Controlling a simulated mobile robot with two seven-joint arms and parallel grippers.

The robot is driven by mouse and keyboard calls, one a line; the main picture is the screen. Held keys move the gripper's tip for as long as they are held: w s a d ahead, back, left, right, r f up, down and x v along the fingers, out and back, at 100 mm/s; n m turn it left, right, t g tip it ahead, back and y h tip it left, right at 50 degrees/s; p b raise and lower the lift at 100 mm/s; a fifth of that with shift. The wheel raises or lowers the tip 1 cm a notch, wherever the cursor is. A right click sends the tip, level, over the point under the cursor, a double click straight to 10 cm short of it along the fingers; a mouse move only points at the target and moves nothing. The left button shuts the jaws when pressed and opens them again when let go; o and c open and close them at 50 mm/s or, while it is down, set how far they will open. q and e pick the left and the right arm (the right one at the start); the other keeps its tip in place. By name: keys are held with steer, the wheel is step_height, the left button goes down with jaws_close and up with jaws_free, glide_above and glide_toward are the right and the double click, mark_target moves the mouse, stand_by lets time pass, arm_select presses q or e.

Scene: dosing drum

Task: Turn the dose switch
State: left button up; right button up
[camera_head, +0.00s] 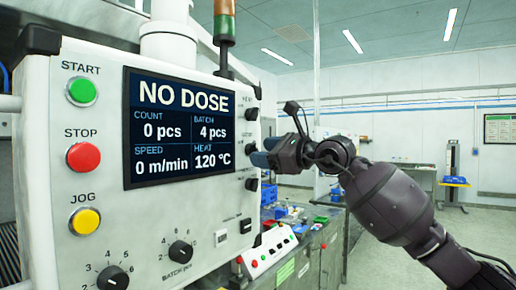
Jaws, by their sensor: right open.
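The white control panel (225,215) fills the left, its screen (180,125) reading NO DOSE. A column of small black switches runs down the panel's right edge: an upper one (252,114), a lower one (251,184) and another near the bottom (245,226). Their labels are too small to read, so I cannot tell which is the dose switch. My right gripper (262,158) is open, its fingertips beside the edge between the upper and lower switches. It partly hides that stretch; I cannot tell whether it touches a switch. My left gripper is not in view.
Start (81,92), stop (83,157) and jog (85,221) buttons line the panel's left side. Dials (180,252) sit below the screen. A bench with a small button box (268,250) and blue parts stands behind.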

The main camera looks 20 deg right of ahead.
mark_target(253, 150)
steer(key=shift+x, duration=1.2)
steer(key=shift+c, duration=0.2)
steer(key=c, duration=0.9)
steer(key=shift+o, duration=0.2)
